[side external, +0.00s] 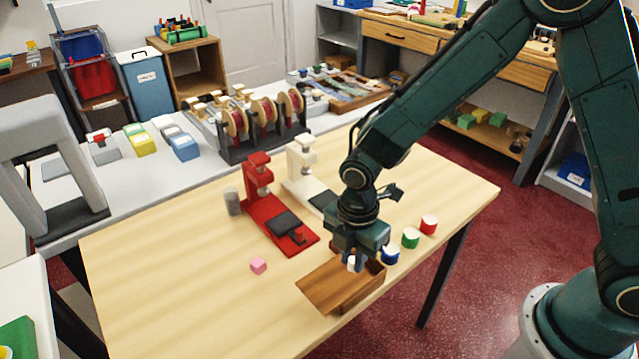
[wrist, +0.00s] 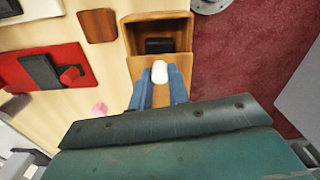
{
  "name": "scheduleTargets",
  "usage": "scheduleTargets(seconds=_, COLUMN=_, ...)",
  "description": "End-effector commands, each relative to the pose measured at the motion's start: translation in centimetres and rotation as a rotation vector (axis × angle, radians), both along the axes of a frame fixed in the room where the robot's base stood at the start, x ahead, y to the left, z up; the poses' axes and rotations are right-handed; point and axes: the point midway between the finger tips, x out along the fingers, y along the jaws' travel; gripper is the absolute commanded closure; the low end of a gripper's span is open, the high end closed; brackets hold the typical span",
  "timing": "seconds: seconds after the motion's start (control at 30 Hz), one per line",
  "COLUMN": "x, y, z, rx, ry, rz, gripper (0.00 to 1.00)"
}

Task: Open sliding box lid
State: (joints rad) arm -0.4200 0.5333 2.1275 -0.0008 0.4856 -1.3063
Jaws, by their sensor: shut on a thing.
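The wooden box (side external: 366,294) sits near the table's front right edge. Its brown lid (side external: 326,287) is slid partly off and juts out to the left in the side view. In the wrist view the box (wrist: 131,42) shows an open compartment at its far end, with a dark block (wrist: 160,46) inside. A white knob (wrist: 160,71) stands on the lid (wrist: 163,96). My gripper (side external: 355,264) is over the lid, with its blue-grey fingers (wrist: 160,88) closed around the knob. The near part of the lid is hidden by my gripper in the wrist view.
Blue, green (side external: 411,238) and red (side external: 429,224) white-topped cylinders stand behind the box. A red press (side external: 262,205) and a cream press (side external: 300,172) stand farther back. A pink cube (side external: 258,265) lies left of the lid. The table's left front is clear.

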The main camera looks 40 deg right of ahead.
Motion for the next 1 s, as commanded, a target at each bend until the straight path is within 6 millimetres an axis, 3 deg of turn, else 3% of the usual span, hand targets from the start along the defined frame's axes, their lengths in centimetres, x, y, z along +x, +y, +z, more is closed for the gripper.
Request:
scheduleTargets(seconds=0.3, x=0.1, y=5.5, z=0.0, rx=0.003, ry=-0.004, rz=0.003, gripper=1.00)
scheduleTargets(seconds=0.7, x=0.1, y=6.3, z=0.1, rx=0.002, ry=-0.003, rz=0.000, gripper=1.00)
scheduleTargets(seconds=0.73, x=0.1, y=6.2, z=0.1, rx=0.002, ry=-0.003, rz=0.000, gripper=0.78)
scheduleTargets(seconds=0.8, x=0.0, y=6.2, z=0.1, rx=0.002, ry=-0.003, rz=0.000, gripper=0.65)
scheduleTargets(seconds=0.83, x=0.0, y=6.2, z=0.1, rx=0.002, ry=-0.003, rz=0.000, gripper=0.60)
scheduleTargets(seconds=1.0, x=0.0, y=6.2, z=0.0, rx=0.001, ry=-0.002, rz=0.000, gripper=0.60)
